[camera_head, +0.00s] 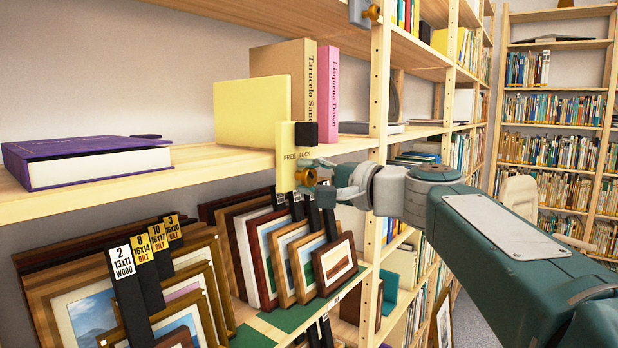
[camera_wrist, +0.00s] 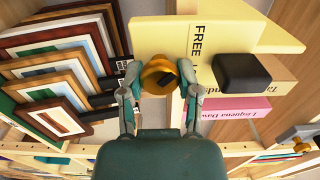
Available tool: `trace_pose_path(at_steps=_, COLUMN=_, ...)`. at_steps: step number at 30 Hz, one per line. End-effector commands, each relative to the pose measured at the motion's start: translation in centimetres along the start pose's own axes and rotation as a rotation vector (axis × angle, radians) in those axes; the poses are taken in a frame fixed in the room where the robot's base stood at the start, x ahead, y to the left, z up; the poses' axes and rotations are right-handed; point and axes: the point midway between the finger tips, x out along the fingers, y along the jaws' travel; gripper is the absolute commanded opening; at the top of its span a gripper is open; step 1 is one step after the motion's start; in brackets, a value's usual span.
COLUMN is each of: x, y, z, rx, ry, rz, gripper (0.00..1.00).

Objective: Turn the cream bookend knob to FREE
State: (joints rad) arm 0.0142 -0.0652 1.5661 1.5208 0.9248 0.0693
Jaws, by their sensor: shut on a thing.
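The cream bookend (camera_head: 252,108) stands upright on the middle shelf, with its front plate (camera_head: 286,160) hanging over the shelf edge. The plate carries the printed words FREE and LOCK; in the wrist view only FREE (camera_wrist: 200,40) reads clearly. A brass knob (camera_head: 306,177) sits low on the plate, below a black block (camera_head: 306,133). My gripper (camera_wrist: 160,82) is shut on the knob (camera_wrist: 160,70), one finger on each side. A dark mark shows on the knob's face, but I cannot tell which word it points at. The black block (camera_wrist: 242,72) also shows beside it in the wrist view.
A tan book (camera_head: 285,68) and a pink book (camera_head: 328,95) stand beside the bookend. A purple book (camera_head: 85,160) lies flat on the shelf (camera_head: 215,170) at left. Framed prints (camera_head: 300,260) stand below. A wooden post (camera_head: 379,90) rises just right of my gripper.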

Motion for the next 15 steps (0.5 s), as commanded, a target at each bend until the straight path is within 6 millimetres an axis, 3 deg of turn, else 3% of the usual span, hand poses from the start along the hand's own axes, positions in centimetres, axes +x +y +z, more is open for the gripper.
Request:
trace_pose_path(at_steps=1, x=0.09, y=0.59, z=-0.18, rx=0.004, ry=0.001, rz=0.011, gripper=0.0)
trace_pose_path(at_steps=2, x=0.09, y=0.6, z=-0.18, rx=0.004, ry=0.001, rz=0.011, gripper=0.53)
trace_pose_path(at_steps=3, x=0.09, y=0.59, z=-0.19, rx=0.004, ry=0.001, rz=0.011, gripper=0.7)
trace_pose_path(at_steps=4, x=0.07, y=0.56, z=-0.2, rx=0.004, ry=0.001, rz=0.011, gripper=0.79)
trace_pose_path(at_steps=15, x=-0.03, y=0.22, z=-0.08, rx=0.002, ry=0.001, rz=0.004, gripper=0.79)
